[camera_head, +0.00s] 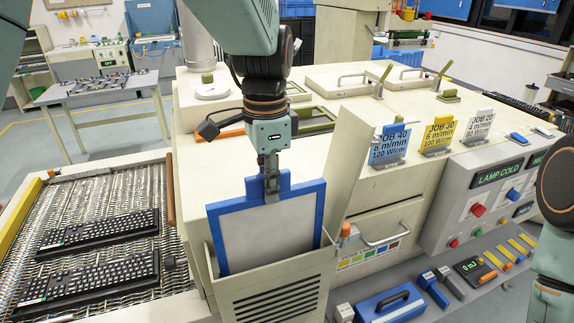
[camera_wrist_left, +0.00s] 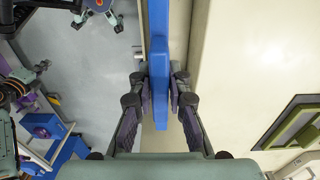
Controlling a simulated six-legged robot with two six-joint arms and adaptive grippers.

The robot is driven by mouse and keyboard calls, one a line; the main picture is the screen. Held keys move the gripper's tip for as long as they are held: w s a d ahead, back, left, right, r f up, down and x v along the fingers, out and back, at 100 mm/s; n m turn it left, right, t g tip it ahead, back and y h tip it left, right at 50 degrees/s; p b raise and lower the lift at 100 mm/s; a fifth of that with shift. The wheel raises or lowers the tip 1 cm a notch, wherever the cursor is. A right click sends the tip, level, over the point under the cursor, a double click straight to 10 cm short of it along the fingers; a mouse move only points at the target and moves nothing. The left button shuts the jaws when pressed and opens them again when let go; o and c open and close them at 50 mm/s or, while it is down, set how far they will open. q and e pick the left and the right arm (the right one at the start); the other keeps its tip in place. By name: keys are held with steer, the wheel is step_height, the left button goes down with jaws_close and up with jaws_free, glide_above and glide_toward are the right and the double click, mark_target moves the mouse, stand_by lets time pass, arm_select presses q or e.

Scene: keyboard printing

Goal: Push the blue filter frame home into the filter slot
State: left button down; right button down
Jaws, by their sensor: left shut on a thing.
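The blue filter frame (camera_head: 217,235), with a pale grey panel, stands nearly upright in the open top of the beige vented filter slot housing (camera_head: 285,285). Its lower part is hidden behind the housing's front wall, and much of the frame shows above it. My left gripper (camera_head: 271,188) comes down from above and is shut on the tab at the frame's top edge. In the left wrist view, the gripper's fingers (camera_wrist_left: 160,90) are on both sides of the blue frame (camera_wrist_left: 181,50). How deep the frame's bottom edge sits is hidden. My right gripper is out of view.
A mesh conveyor (camera_head: 110,190) with two black keyboards (camera_head: 95,232) lies at the left. Job cards (camera_head: 390,145) stand on the machine top. A control panel (camera_head: 490,195) and a blue case (camera_head: 390,308) are at the right. My right arm shows at the right edge.

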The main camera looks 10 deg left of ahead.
mark_target(272, 252)
arm_select(q)
steer(key=shift+f+b, duration=3.5)
steer(key=shift+f, duration=5)
steer(key=shift+f+b, duration=0.45)
steer(key=shift+f, duration=0.3)
steer(key=shift+r+p, duration=0.15)
steer(key=shift+p, duration=0.35)
steer(key=shift+w+a+p, duration=0.1)
steer(key=shift+w+p, duration=0.05)
steer(key=shift+p, duration=0.2)
